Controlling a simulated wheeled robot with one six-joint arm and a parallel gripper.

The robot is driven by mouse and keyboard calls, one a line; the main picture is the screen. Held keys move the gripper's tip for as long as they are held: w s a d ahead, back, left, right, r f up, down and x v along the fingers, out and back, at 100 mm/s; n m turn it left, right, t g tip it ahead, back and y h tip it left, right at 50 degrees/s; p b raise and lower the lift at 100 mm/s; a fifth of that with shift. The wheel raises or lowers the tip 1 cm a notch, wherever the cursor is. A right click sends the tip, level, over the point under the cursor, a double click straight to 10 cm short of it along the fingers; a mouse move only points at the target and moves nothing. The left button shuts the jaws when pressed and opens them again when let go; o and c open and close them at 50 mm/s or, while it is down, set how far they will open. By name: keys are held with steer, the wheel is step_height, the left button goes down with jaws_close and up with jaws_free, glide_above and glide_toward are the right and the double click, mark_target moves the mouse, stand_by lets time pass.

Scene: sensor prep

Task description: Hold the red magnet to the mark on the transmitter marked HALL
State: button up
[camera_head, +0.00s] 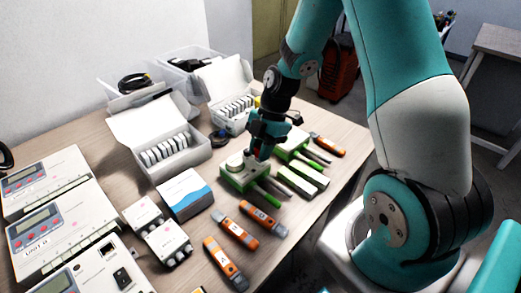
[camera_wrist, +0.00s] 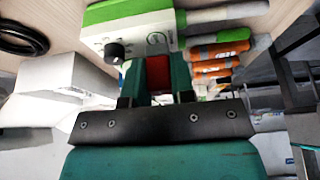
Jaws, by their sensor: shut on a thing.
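My gripper (camera_head: 259,150) is shut on the red magnet, which shows as a small red patch in the head view (camera_head: 257,155). In the wrist view the red magnet (camera_wrist: 158,72) sits between the two teal fingers of my gripper (camera_wrist: 158,84). A green and white transmitter (camera_head: 236,178) lies on the table right under the fingertips. In the wrist view this transmitter (camera_wrist: 107,30) shows a dark knob and a round green mark just past the magnet. I cannot tell whether magnet and transmitter touch. No HALL label is readable.
Another green-edged unit (camera_head: 291,146) lies behind to the right. Orange probes (camera_head: 235,233) lie in front. A blue and white box (camera_head: 186,194) and an open white box (camera_head: 168,161) of pale pieces stand left. Meters (camera_head: 65,217) fill the left side.

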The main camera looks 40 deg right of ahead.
steer(key=shift+r+p, duration=2.1)
steer(key=shift+r, duration=0.95)
